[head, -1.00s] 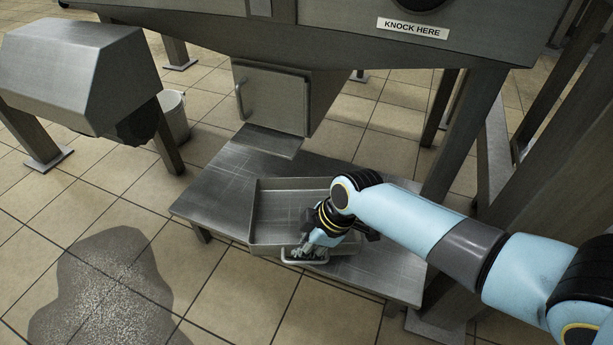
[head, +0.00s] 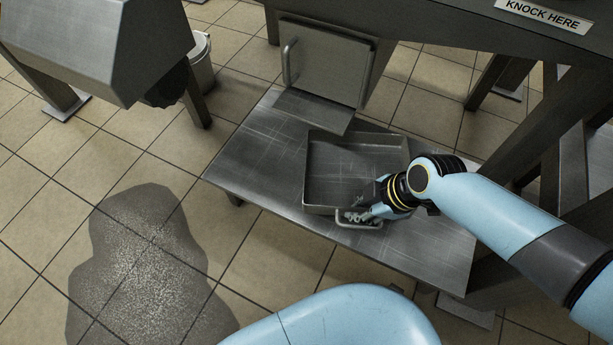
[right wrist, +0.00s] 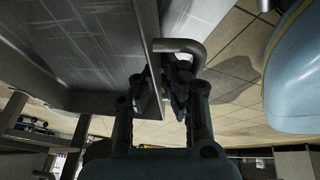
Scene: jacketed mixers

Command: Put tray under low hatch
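The shallow metal tray (head: 345,166) lies flat on a low metal table, empty as far as I see. Its back left corner is close to the sloping lip (head: 313,110) below the low hatch (head: 325,62), whose door is shut. The tray's handle (head: 347,222) faces the front edge. My right gripper (head: 366,214) is at this handle. My left gripper is out of view.
The low table (head: 250,150) has bare room left and right of the tray. Thick legs of the frame stand at the right. A grey housing (head: 110,45) and a bucket (head: 202,65) are at the left. A spill (head: 140,265) darkens the floor.

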